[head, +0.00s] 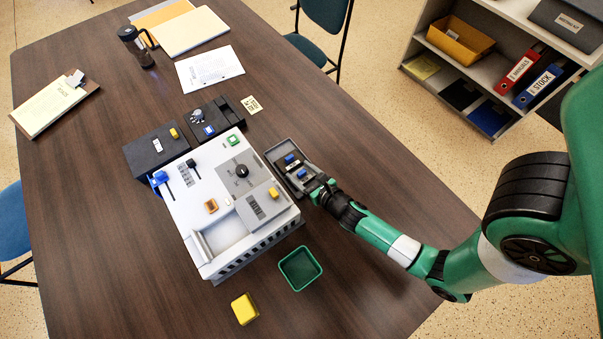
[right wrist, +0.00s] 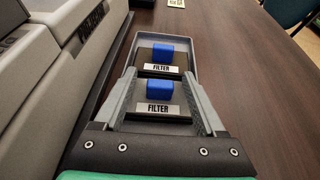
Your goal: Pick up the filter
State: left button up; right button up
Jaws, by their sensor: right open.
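Two dark filters with blue grips and white FILTER labels lie one behind the other in a grey tray (head: 273,172) right of the machine. In the right wrist view the near filter (right wrist: 158,108) lies between the fingers of my right gripper (right wrist: 160,78), which is open and reaches into the tray (right wrist: 200,60). I cannot tell whether the fingers touch it. The far filter (right wrist: 162,58) is just beyond the fingertips. In the head view the far filter (head: 290,158) shows clearly, and my right gripper (head: 310,182) partly covers the near one. My left gripper is not in view.
The white machine (head: 213,184) stands close left of the tray. A green open bin (head: 287,285) and a yellow block (head: 244,309) are in front. Dark boxes (head: 160,149) stand behind the machine. The table right of the tray is clear.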

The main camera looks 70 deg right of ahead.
aim_at(303, 174)
grip_shut()
jog(key=shift+s+r, duration=0.1)
jog(key=shift+r, duration=0.05)
dwell(0.4)
jog(key=shift+r+p, duration=0.25)
jog(key=shift+p, duration=0.15)
jog(key=r+p, duration=0.1)
jog(key=r, duration=0.1)
jog(key=r+p, duration=0.1)
jog(key=p, duration=0.1)
jog(key=shift+s+a+r, duration=0.2)
jog(key=shift+r, duration=0.15)
jog(key=d+r+p+v, duration=0.1)
jog(key=r+p+v, duration=0.1)
jog(key=v, duration=1.3)
jog(key=shift+s+d+r, duration=0.15)
jog(key=shift+s+r, duration=0.05)
jog(key=shift+r, duration=0.1)
